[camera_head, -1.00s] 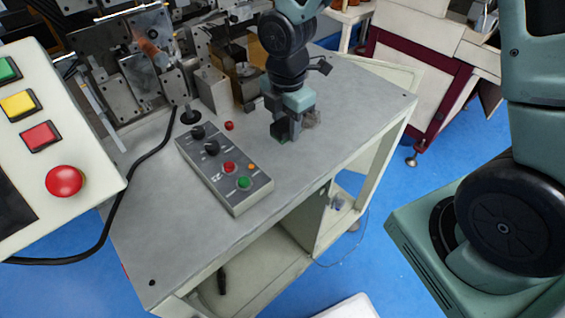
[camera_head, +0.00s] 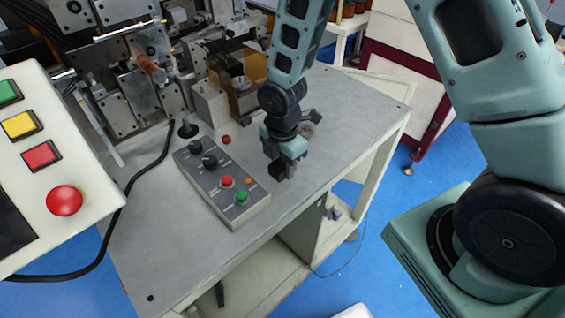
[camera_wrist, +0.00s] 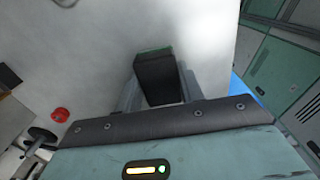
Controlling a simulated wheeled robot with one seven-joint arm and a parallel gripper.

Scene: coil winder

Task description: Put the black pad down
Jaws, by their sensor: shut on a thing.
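The black pad (camera_wrist: 158,76) is a dark block with a thin green edge at its far end. In the wrist view it sits between my two fingers. My gripper (camera_head: 283,170) is shut on it, over the grey tabletop (camera_head: 330,165), to the right of the control box. In the head view the pad is hard to tell apart from the dark fingers. I cannot tell whether the pad touches the tabletop or hangs just above it.
The grey control box (camera_head: 222,183) with knobs and buttons lies left of my gripper. A red button (camera_head: 227,140) stands behind it. A small brownish round thing (camera_head: 307,131) is just behind my gripper. The winding machine (camera_head: 140,75) fills the back left. The table front is clear.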

